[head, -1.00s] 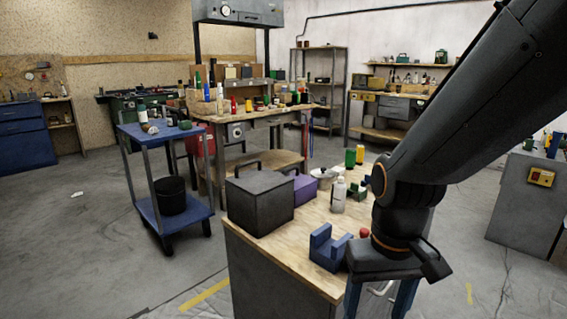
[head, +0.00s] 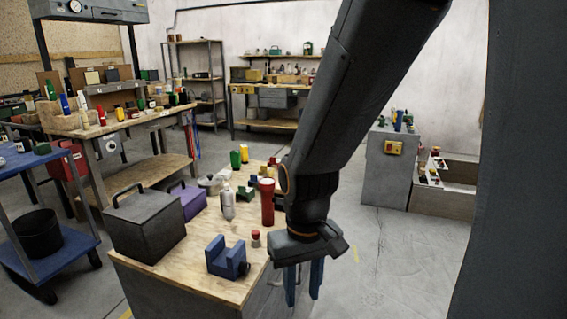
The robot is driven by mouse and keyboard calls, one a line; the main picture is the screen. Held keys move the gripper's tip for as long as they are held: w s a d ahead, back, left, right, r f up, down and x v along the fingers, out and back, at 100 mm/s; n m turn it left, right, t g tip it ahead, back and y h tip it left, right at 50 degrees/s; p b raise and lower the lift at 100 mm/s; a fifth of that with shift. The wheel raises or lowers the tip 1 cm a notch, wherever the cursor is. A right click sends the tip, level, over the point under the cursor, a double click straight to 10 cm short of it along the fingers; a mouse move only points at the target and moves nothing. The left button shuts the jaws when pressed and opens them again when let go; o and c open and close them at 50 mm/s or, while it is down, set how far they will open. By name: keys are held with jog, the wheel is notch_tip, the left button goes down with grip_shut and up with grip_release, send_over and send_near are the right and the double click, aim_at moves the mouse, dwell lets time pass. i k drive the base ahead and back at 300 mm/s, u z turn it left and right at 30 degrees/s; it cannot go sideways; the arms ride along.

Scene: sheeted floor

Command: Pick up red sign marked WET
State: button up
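I cannot make out a red sign marked WET in the head view. My gripper (head: 304,284) points down at the front right edge of the wooden-topped bench (head: 190,270). Its two blue fingers are apart, with nothing visible between them. A tall red cylinder (head: 267,204) stands on the bench just left of my arm; no lettering on it is readable. My arm hides part of the bench's right side.
The bench also holds a dark box (head: 145,226), a purple box (head: 188,202), a white bottle (head: 227,203) and a blue block (head: 226,259). A blue cart (head: 60,241) stands left. Open floor lies right, before a grey cabinet (head: 388,170).

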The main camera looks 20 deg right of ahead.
aim_at(272, 161)
jog(key=z, duration=0.25)
jog(key=k, duration=0.4)
jog(key=z, duration=0.1)
jog(key=i, duration=0.45)
jog(key=z, duration=1.05)
jog(key=i, duration=3.75)
jog(key=u, duration=3.05)
